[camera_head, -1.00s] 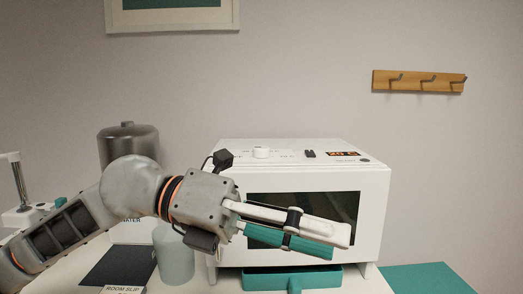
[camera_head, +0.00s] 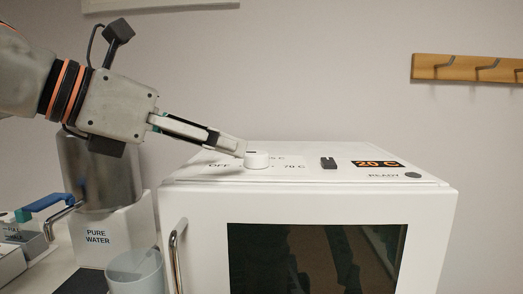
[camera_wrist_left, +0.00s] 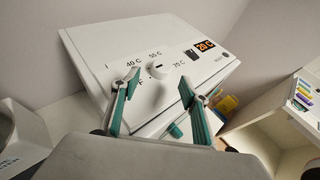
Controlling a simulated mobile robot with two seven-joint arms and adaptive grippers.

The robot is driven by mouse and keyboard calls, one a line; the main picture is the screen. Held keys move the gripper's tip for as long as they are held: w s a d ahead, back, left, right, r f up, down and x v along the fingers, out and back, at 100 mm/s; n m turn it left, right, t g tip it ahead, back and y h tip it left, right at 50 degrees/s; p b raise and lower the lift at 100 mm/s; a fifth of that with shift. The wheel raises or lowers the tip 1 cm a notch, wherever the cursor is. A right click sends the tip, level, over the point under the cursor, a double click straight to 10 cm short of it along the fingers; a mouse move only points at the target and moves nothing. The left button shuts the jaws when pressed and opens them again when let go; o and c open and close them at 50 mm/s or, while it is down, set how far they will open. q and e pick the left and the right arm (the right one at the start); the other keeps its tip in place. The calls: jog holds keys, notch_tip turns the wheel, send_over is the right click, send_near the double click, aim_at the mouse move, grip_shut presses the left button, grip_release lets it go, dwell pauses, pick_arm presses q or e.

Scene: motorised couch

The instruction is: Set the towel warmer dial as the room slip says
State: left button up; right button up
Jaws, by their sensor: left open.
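The towel warmer is a white box (camera_head: 190,205) with a dark window, seen close up in the head view. Its dial is a white round knob (camera_head: 257,160) on the top panel; it also shows in the wrist view (camera_wrist_left: 159,70), ringed by 40 C, 55 C and 70 C marks. I cannot surely read where the dial points. The orange display (camera_head: 377,163) reads 20 C. My left gripper (camera_head: 238,148) is open, its fingertips just left of the dial in the head view. In the wrist view its fingers (camera_wrist_left: 160,83) spread to either side below the dial. The room slip's text is not visible.
A black switch (camera_head: 328,163) and a READY lamp (camera_head: 413,175) sit right of the dial. A PURE WATER stand (camera_head: 108,240) with a metal tank (camera_head: 98,178) and a pale cup (camera_head: 136,272) stand left of the warmer. A hook rail (camera_head: 468,69) hangs behind.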

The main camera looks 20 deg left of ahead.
aim_at(253, 154)
pick_arm(q)
jog(key=shift+d+r, duration=0.1)
jog(key=shift+b+x, duration=0.3)
jog(key=shift+x, duration=0.75)
jog(key=x, duration=0.3)
jog(key=shift+w+d+f, duration=0.2)
jog(key=shift+d+f, duration=0.05)
jog(key=shift+w+d+f+b, duration=0.15)
jog(key=shift+w+d+b, duration=0.15)
jog(key=shift+w, duration=0.1)
pick_arm(e)
jog(key=shift+s+a+f, duration=0.25)
jog(key=shift+s+f, duration=0.05)
jog(key=shift+s, duration=0.3)
pick_arm(q)
jog(key=c, duration=1.1)
pick_arm(e)
jog(key=shift+f, duration=0.1)
